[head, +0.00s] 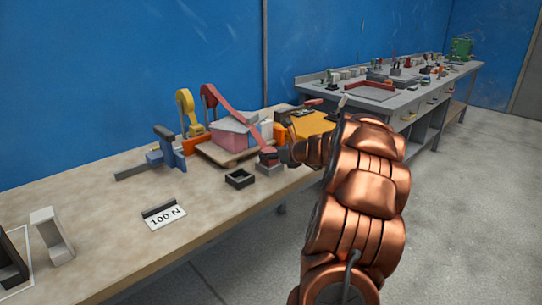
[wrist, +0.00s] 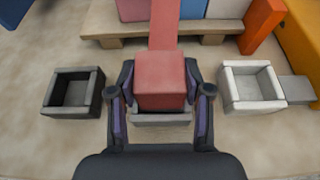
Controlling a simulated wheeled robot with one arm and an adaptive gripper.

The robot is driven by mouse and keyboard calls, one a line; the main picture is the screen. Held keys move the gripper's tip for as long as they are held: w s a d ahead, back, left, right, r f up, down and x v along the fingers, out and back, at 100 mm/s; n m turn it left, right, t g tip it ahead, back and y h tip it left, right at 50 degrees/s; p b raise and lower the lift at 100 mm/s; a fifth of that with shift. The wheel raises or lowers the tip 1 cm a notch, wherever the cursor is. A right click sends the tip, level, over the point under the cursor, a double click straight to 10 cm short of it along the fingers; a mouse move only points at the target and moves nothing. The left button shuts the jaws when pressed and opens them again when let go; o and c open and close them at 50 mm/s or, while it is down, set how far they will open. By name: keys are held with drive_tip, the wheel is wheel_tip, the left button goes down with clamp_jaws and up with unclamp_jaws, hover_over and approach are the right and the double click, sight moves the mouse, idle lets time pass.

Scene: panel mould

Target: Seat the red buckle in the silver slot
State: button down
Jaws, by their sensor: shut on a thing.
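The red buckle (wrist: 160,85) is a block on the end of a red strap (wrist: 164,25). My gripper (wrist: 160,100) is shut on it, with a finger on each side. The buckle also shows in the head view (head: 269,155), at the table's right edge. Directly under it in the wrist view is a grey slot (wrist: 161,118), which looks like the silver one. Only its front rim shows; the buckle hides the rest. I cannot tell whether the buckle is above the rim or partly inside. My arm hides part of the gripper in the head view.
A dark empty slot (wrist: 73,92) stands left of my gripper and a white empty slot (wrist: 251,87) right, with a grey block (wrist: 297,89) beside it. A wooden pallet (wrist: 110,36) with the load lies beyond. A "100 N" card (head: 164,217) lies on the table.

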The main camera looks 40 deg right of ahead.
drive_tip(key=c, duration=0.5)
unclamp_jaws()
drive_tip(key=shift+r, duration=0.1)
drive_tip(key=p+v, duration=0.1)
drive_tip(key=v, duration=1.1)
drive_tip(key=shift+a, duration=0.15)
